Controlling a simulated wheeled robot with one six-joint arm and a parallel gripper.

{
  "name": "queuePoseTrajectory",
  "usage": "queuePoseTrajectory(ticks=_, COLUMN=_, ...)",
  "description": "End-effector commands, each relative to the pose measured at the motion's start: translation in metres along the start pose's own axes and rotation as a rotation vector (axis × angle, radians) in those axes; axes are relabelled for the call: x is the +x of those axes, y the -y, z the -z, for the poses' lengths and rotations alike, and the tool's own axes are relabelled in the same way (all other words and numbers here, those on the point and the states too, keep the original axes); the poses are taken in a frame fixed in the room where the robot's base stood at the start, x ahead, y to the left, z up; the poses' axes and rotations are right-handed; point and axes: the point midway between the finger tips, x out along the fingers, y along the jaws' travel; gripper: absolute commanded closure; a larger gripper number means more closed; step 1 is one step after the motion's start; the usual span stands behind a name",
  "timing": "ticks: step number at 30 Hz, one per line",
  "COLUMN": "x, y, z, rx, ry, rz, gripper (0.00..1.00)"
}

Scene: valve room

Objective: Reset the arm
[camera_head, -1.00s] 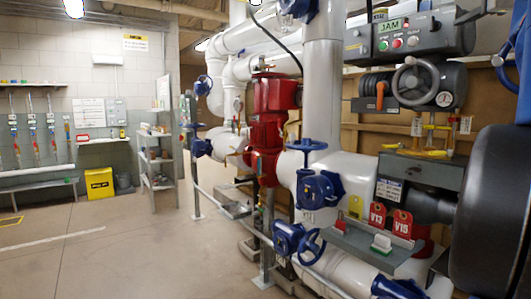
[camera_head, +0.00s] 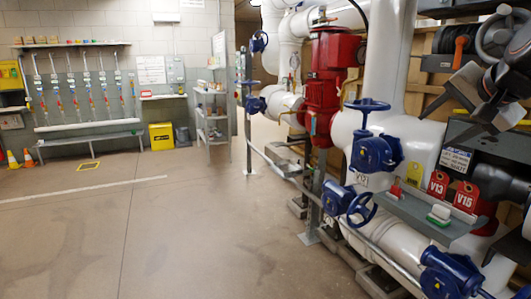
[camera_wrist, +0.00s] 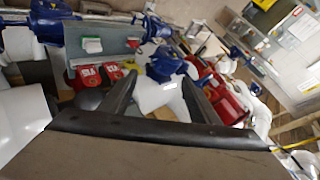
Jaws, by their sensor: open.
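My gripper (camera_head: 474,92) is at the upper right of the head view, in front of the valve pipework. Its dark fingers are spread apart with nothing between them. In the wrist view my gripper (camera_wrist: 160,95) shows two dark fingers apart, with white pipe and a blue valve behind the gap. My arm runs off the right edge of the head view.
Blue-handled valves (camera_head: 376,152) and a red pipe section (camera_head: 322,85) stand left of my gripper. The concrete floor (camera_head: 170,240) at left is clear.

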Motion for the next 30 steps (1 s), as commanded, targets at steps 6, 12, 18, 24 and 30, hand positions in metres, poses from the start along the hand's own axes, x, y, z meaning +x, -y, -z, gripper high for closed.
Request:
queuePoseTrajectory(ticks=6, x=0.032, y=-0.059, z=-0.112, rx=-0.266, ry=0.154, rz=-0.082, gripper=0.44)
queuePoseTrajectory(ticks=12, x=0.05, y=-0.126, z=-0.203, rx=-0.533, ry=0.288, rz=-0.141, gripper=0.44)
queuePoseTrajectory(ticks=18, x=0.06, y=-0.195, z=-0.276, rx=-0.788, ry=0.406, rz=-0.179, gripper=0.44)
queuePoseTrajectory(ticks=24, x=0.063, y=-0.237, z=-0.311, rx=-0.937, ry=0.468, rz=-0.196, gripper=0.44)
queuePoseTrajectory(ticks=30, x=0.064, y=-0.246, z=-0.317, rx=-0.967, ry=0.48, rz=-0.2, gripper=0.44)
